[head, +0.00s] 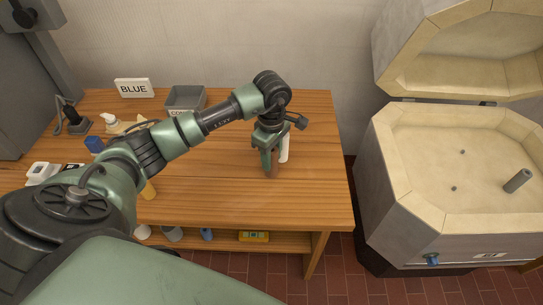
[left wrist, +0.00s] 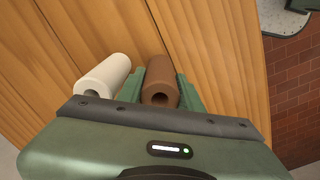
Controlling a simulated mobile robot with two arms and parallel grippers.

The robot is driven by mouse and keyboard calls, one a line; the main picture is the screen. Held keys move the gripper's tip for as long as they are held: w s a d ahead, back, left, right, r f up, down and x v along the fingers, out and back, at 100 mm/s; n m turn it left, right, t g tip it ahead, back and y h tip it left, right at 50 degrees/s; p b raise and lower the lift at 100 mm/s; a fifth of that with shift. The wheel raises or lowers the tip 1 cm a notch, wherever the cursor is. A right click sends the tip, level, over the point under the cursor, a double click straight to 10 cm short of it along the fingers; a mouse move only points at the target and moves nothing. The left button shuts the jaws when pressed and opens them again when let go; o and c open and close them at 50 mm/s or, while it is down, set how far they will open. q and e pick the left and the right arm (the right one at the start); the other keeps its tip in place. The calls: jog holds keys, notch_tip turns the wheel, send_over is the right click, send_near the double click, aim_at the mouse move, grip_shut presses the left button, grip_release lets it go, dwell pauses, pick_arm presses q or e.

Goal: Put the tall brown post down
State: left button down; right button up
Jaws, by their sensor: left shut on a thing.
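The tall brown post (left wrist: 160,78) is a hollow brown cylinder between the two fingers of my left gripper (left wrist: 160,92). In the head view my left gripper (head: 268,162) points down over the right part of the wooden table (head: 230,208), and the lower end of the brown post (head: 271,173) shows between its fingers. The gripper is shut on the post. I cannot tell whether the post's bottom touches the table. A white post (head: 284,148) stands right beside the gripper; it also shows left of the fingers in the left wrist view (left wrist: 103,76). My right gripper is not in view.
A grey bin (head: 185,98) and a BLUE sign (head: 134,88) stand at the table's back. Several small items, including a white bottle (head: 112,122), are at the left. An open kiln (head: 450,160) with a grey post (head: 517,181) stands right of the table. The table's front right is clear.

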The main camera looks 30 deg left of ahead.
pick_arm(q)
jog(key=c, duration=1.2)
grip_release()
jog(key=shift+c, duration=0.2)
jog(key=shift+r, duration=0.5)
notch_tip(320, 180, up, 11)
jog(key=b, duration=0.1)
jog(key=shift+r, duration=0.15)
